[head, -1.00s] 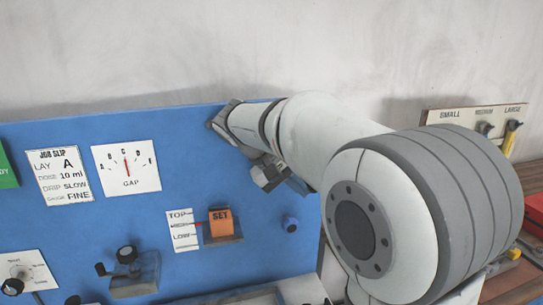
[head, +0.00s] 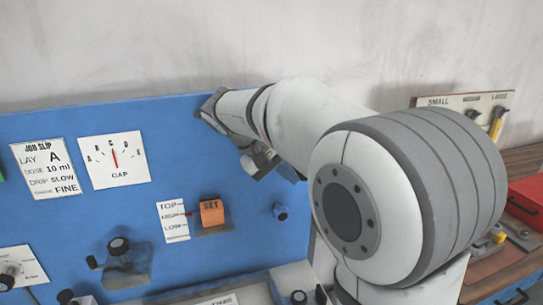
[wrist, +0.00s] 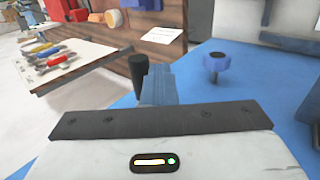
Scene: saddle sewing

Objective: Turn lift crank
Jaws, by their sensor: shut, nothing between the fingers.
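A black tapered handle (wrist: 138,74), which looks like the crank's handle, stands just left of my gripper fingers in the wrist view. Whether it touches them I cannot tell. My gripper (wrist: 157,84) is shut and empty over the blue panel. In the head view my gripper (head: 264,163) shows only partly, near the panel's top right, and my arm hides the area beside it. A small crank with a black knob (head: 118,246) sits at the lower left of the panel. I cannot read a label saying which is the lift crank.
A blue knob (head: 281,211) sits below my gripper; it also shows right of the fingers in the wrist view (wrist: 216,65). An orange SET block (head: 211,212) stands beside the TOP/HIGH/LOW scale (head: 173,222). A GAP dial (head: 114,160) is at upper left. A red box (head: 527,199) lies far right.

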